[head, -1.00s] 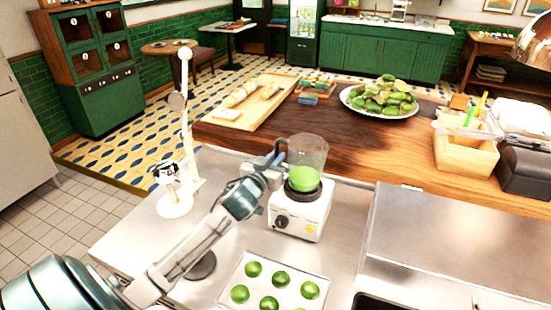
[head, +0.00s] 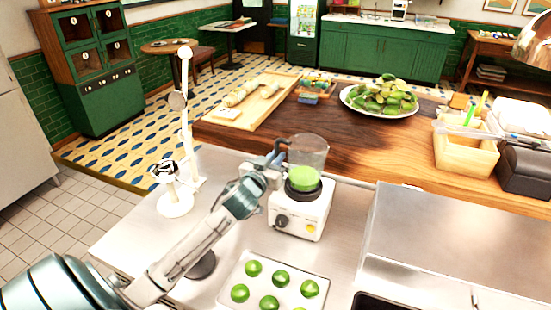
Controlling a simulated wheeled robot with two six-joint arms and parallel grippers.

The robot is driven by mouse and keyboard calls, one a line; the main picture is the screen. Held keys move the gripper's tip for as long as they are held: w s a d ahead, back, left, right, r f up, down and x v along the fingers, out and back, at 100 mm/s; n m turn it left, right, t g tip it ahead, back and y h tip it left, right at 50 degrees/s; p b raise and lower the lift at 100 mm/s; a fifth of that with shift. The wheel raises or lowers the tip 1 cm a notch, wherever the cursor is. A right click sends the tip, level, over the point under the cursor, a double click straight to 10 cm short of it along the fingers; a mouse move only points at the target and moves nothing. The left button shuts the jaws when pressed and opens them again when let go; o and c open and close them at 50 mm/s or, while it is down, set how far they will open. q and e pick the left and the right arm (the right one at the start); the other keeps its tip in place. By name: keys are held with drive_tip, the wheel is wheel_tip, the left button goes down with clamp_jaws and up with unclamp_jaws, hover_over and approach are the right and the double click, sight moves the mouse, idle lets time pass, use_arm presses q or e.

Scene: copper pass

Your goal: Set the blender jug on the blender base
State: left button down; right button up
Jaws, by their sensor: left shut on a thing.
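The blender jug (head: 311,154) is clear with green liquid in its lower part and a dark collar at its bottom. It stands upright over the white blender base (head: 299,217), lined up with its top; from this angle I cannot tell whether it is fully seated. The base has a dark knob and a yellow button on its front. My left gripper (head: 274,160) is shut on the jug at its left side, where the handle would be; the fingers partly hide that grip. My right gripper is not in view.
A tray of limes (head: 271,282) lies in front of the base. A white upright stand (head: 176,203) is at the left. Behind is a wooden counter with a plate of limes (head: 380,112) and a cutting board (head: 250,112). A wooden bin (head: 462,155) stands at the right.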

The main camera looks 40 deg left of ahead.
use_arm(q)
drive_tip(key=shift+f+b, duration=0.3)
drive_tip(key=shift+f, duration=0.1)
drive_tip(key=c, duration=1.7)
unclamp_jaws()
drive_tip(key=shift+s, duration=0.15)
drive_tip(key=s, duration=0.3)
drive_tip(key=s+d, duration=0.1)
drive_tip(key=s, duration=0.3)
drive_tip(key=s+d, duration=0.1)
drive_tip(key=s, duration=0.2)
drive_tip(key=shift+s+b, duration=0.3)
drive_tip(key=shift+b, duration=0.05)
